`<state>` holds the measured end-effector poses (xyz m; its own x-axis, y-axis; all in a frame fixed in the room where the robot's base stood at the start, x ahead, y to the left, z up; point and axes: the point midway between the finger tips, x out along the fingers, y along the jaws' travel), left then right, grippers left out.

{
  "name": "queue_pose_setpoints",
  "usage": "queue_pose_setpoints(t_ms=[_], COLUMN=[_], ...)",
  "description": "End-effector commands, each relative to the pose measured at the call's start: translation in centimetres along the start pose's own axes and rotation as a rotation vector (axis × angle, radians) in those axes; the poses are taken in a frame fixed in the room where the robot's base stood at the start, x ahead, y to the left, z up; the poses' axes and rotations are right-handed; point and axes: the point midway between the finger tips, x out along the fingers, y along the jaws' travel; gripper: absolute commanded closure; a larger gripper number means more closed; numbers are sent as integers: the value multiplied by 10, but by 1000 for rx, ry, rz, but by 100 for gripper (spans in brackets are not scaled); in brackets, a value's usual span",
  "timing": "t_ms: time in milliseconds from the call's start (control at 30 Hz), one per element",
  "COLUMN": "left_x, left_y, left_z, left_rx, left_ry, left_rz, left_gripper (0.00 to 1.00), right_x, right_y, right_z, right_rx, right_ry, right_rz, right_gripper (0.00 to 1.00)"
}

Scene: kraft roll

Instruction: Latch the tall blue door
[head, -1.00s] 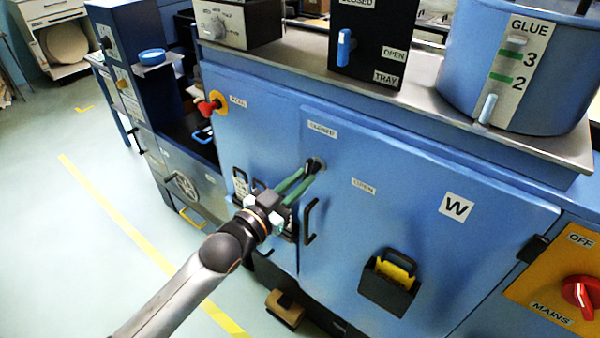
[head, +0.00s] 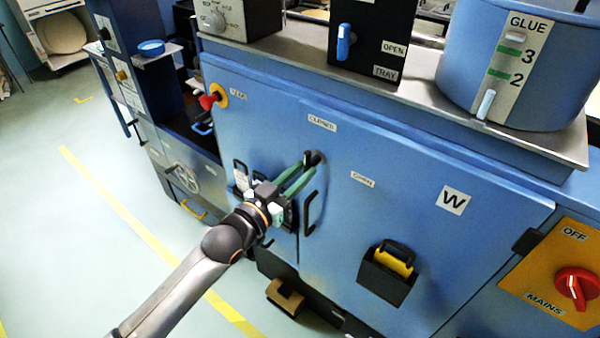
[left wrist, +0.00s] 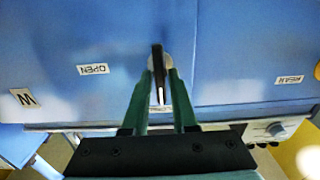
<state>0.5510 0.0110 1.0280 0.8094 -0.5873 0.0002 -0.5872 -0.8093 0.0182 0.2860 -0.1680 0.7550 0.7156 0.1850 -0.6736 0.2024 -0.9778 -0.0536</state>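The tall blue door (head: 400,200) carries a white W sign and looks flush with the panel beside it. Its small dark latch (head: 315,157) sits near the upper left edge, with a CLOSED label above and an OPEN label to the right. My left gripper (head: 308,163) has its green fingers at the latch. In the left wrist view, which is upside down, the fingers straddle the latch lever (left wrist: 158,75), with a slight gap apparently left. The lever points towards the partly hidden label below it in that view. My right gripper is not in view.
A black pull handle (head: 310,213) is just below the latch. A black holder with a yellow item (head: 388,275) hangs on the door. A red knob (head: 208,101) is to the left, and a red mains switch (head: 575,285) to the right. The floor at left is clear.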

Motion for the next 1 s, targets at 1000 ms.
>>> queue_pose_setpoints(t_ms=[1000], left_x=[-93], left_y=[0], left_z=[2], left_rx=[3], left_ry=[-3], left_rz=[0], left_gripper=[52], right_x=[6], right_y=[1], right_z=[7], right_rx=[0], right_ry=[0], right_rz=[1], right_gripper=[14])
